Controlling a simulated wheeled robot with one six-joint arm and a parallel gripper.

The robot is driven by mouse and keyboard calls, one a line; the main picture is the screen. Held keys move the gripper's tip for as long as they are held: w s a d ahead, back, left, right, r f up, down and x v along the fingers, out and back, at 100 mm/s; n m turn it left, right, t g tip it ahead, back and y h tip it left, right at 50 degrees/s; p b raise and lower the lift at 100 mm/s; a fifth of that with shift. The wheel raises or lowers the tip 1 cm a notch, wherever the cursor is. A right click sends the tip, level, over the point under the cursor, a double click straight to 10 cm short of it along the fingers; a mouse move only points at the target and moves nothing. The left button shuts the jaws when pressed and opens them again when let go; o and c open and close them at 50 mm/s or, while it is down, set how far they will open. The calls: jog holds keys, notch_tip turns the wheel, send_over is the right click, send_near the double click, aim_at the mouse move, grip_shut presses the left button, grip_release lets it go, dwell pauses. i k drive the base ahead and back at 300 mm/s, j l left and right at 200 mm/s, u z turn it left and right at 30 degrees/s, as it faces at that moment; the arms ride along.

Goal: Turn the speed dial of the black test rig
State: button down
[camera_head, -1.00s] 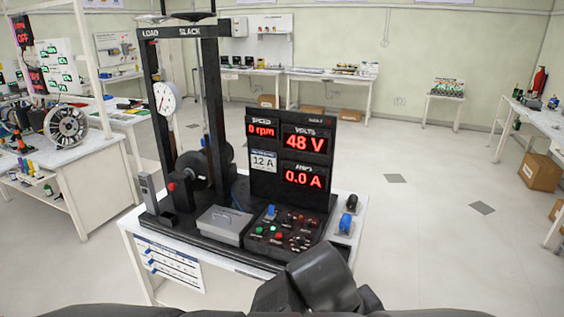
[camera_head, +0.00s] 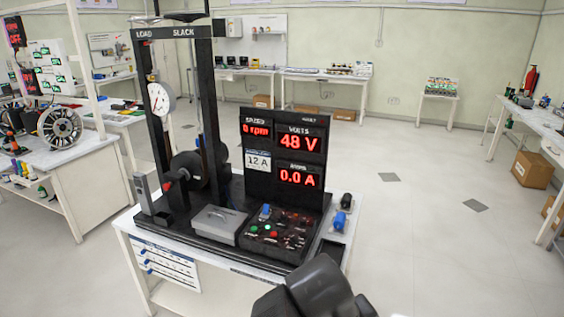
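The black test rig (camera_head: 283,167) stands on a white table in the middle of the view. Its display reads 0 rpm, 48 V and 0.0 A. The control panel (camera_head: 277,234) at its front right carries a blue knob (camera_head: 265,212), several dark knobs, and green and red buttons. I cannot tell which knob is the speed dial. My dark arm (camera_head: 318,285) shows at the bottom, in front of the panel and apart from it. Its fingertips are not visible.
A grey lidded box (camera_head: 218,224) sits left of the panel. A black frame with a round gauge (camera_head: 161,98) rises at the left.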

aim_at(294, 239)
jog(key=i+j+u, duration=0.15)
jog(key=i+j, duration=0.2)
jog(key=i+j+u, duration=0.2)
jog(key=i, duration=0.25)
